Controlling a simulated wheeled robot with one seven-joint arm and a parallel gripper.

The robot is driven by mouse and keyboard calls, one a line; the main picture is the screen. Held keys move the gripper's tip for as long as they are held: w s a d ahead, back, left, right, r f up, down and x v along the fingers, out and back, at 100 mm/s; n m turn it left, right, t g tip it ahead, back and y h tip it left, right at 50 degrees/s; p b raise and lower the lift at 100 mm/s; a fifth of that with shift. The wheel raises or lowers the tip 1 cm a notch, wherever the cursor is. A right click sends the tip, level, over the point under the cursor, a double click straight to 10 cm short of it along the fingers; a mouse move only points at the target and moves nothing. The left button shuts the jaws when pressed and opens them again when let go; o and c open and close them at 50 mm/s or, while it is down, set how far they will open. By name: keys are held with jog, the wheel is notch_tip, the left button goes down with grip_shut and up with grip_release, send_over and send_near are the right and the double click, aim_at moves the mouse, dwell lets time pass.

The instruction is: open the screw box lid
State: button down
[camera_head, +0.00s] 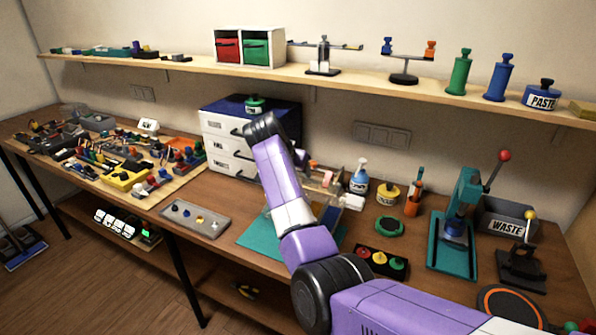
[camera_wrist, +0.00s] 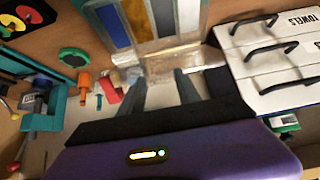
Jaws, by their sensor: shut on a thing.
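The screw box (camera_wrist: 150,22) is at the top of the wrist view, with blue, yellow and pale compartments side by side. Its clear lid (camera_wrist: 158,58) shows as a see-through panel at the box's near edge. My gripper (camera_wrist: 160,76) has its two dark fingers at that clear panel and is shut on it. The exact contact is blurred by the clear plastic. In the head view, part of the clear box (camera_head: 350,201) shows just right of my purple arm. The arm hides most of the box and the fingers there.
A white drawer unit (camera_wrist: 265,55) with dark handles stands close to the right of my gripper in the wrist view. A teal mat (camera_head: 262,238) lies under my arm. Bottles, a button panel (camera_head: 381,262) and a teal press (camera_head: 455,230) stand to the right. A shelf runs above.

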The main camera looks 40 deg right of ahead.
jog(key=c, duration=0.8)
grip_release()
jog(key=shift+c, duration=0.2)
jog(key=shift+a, duration=0.1)
jog(key=b+v, duration=0.1)
jog(key=v, duration=0.6)
jog(key=shift+a+r+b, duration=0.15)
jog(key=shift+r+b, duration=0.15)
jog(key=shift+r, duration=0.05)
